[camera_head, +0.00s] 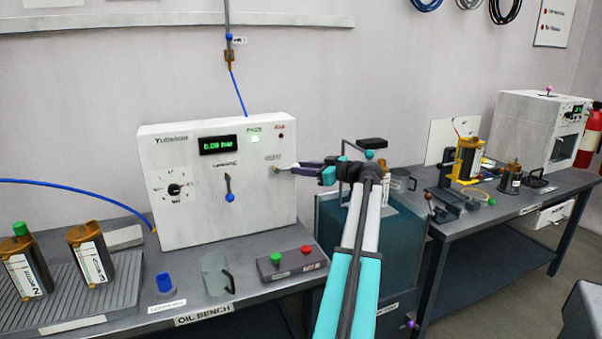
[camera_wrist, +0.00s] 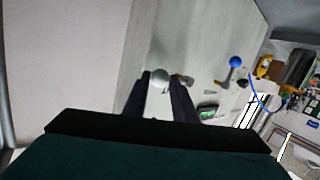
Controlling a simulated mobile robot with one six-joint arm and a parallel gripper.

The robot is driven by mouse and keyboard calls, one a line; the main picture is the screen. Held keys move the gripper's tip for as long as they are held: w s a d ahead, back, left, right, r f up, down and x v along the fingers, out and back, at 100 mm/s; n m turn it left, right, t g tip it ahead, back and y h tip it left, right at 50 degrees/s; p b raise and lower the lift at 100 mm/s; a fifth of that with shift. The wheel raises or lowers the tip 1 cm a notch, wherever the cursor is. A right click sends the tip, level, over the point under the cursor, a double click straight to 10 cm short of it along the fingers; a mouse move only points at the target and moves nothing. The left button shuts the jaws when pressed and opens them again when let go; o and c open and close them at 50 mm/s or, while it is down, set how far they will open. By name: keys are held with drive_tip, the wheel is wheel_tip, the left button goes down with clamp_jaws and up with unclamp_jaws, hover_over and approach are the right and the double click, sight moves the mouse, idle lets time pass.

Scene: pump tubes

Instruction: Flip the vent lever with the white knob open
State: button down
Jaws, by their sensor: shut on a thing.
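The white knob (camera_wrist: 159,79) of the vent lever sits between my two dark fingertips in the wrist view. My gripper (camera_head: 279,169) is at the right side of the white control box (camera_head: 180,225), just below a small label, and is shut on the white knob. In the head view my fingers mostly hide the knob and the lever, so its exact angle is hard to tell.
A second lever with a blue knob (camera_head: 229,197) is left of my gripper on the same panel. A green display (camera_head: 218,145) reads 0.00 bar. A glass jug (camera_head: 216,277) and a button box (camera_head: 292,262) stand on the bench below. The air before the panel is clear.

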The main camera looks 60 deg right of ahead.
drive_tip(key=shift+w+r, duration=0.1)
drive_tip(key=shift+r, duration=0.1)
drive_tip(key=c, duration=1.5)
unclamp_jaws()
drive_tip(key=shift+o, duration=0.2)
drive_tip(key=shift+f, duration=0.1)
drive_tip(key=s+a+r+b, duration=0.1)
drive_tip(key=s+a+r, duration=0.4)
drive_tip(key=s+a, duration=0.4)
drive_tip(key=a, duration=0.4)
